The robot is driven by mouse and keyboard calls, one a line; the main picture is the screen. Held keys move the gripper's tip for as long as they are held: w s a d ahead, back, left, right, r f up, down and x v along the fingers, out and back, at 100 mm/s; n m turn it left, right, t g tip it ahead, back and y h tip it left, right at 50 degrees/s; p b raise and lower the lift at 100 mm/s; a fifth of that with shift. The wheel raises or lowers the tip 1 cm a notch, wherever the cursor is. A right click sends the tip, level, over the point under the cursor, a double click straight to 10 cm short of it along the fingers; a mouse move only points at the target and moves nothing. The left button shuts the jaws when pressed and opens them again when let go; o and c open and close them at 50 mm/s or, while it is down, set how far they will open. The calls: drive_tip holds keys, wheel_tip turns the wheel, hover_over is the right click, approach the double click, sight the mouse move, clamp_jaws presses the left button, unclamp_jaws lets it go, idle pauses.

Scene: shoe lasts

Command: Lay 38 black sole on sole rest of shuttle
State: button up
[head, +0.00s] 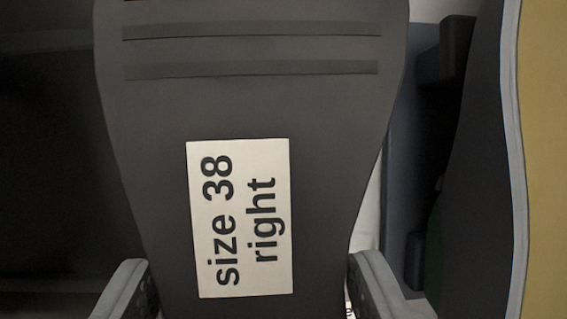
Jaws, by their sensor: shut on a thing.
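A black sole (250,105) fills the middle of the head view, close to the camera. It carries a white label (239,218) reading "size 38 right", turned on its side, and raised ridges cross it near the top. My gripper (250,300) is at the bottom of the view, one finger at each side edge of the sole, shut on it. The sole's upper and lower ends are cut off by the frame. I cannot make out the shuttle or its sole rest for certain.
At the right a dark curved shape with a grey edge (515,150) borders a tan surface (545,150). Between it and the sole are a blue-grey upright part (402,170) and a dark block (445,50). The left side is dark, with little detail.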

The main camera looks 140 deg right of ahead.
sight(254, 311)
drive_tip(key=shift+f, duration=0.3)
idle(0.5)
drive_tip(key=o, duration=1.3)
drive_tip(key=shift+r, duration=0.1)
drive_tip(key=shift+r, duration=3.4)
